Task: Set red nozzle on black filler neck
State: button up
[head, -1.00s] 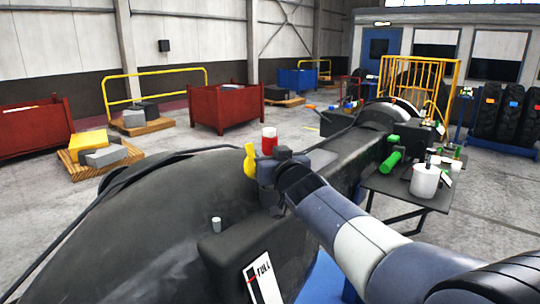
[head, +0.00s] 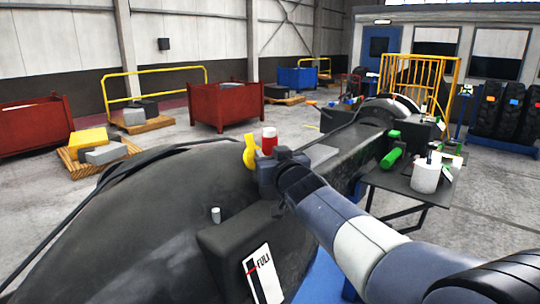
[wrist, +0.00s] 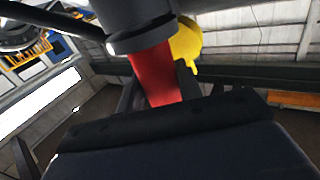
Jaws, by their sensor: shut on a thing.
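The red nozzle (head: 269,135), with a white band, stands upright just above my gripper (head: 270,168) in the head view. In the wrist view, my gripper (wrist: 158,85) is shut on the red nozzle (wrist: 157,75). One end of the nozzle meets a wide dark grey collar (wrist: 142,38), which looks like the filler neck. I cannot tell whether the nozzle is fully seated on it. In the head view the neck is hidden behind my gripper. A yellow part (head: 249,152) is just left of the nozzle; it also shows beside the collar in the wrist view (wrist: 187,45).
A big dark casting (head: 130,225) fills the front left, with a small grey post (head: 216,215) and a labelled block (head: 235,250). A side table (head: 395,181) at right carries a white bucket (head: 425,178). Red bins (head: 227,105) stand farther back.

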jog(key=shift+f, duration=0.1)
jog(key=o, duration=0.9)
jog(key=shift+f, duration=0.15)
jog(key=shift+s, duration=0.1)
jog(key=v, duration=1)
jog(key=shift+s+d, duration=0.2)
jog(key=shift+s, duration=0.15)
jog(key=shift+w, duration=0.15)
jog(key=x, duration=1)
jog(key=shift+w+a, duration=0.2)
jog(key=shift+w, duration=0.1)
jog(key=shift+r, duration=0.4)
